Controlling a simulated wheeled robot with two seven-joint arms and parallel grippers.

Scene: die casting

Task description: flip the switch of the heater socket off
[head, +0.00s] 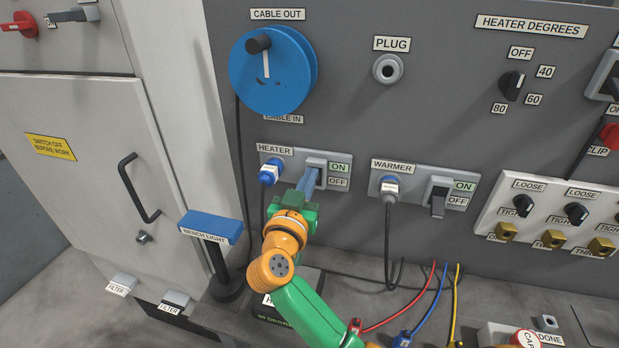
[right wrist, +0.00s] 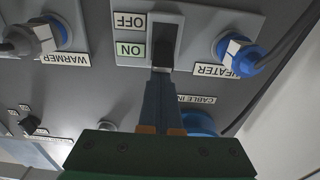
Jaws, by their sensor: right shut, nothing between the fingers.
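The heater socket (head: 333,195) is a grey plate on the panel, with a blue plug (head: 270,172) on its left and a switch (head: 316,162) on its right, beside ON and OFF labels. My right gripper (head: 309,181) is shut and empty, its blue-grey fingers up against the switch or just in front of it. In the upside-down right wrist view, the fingertips (right wrist: 162,76) meet the dark switch lever (right wrist: 166,54) near the ON label; touching or a small gap, I cannot tell. The fingers partly hide the lever. My left gripper is not in view.
The warmer socket (head: 408,197) with its own switch (head: 438,203) is to the right. A blue cable reel (head: 285,85) is above. Red, blue and yellow cables lie on the bench.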

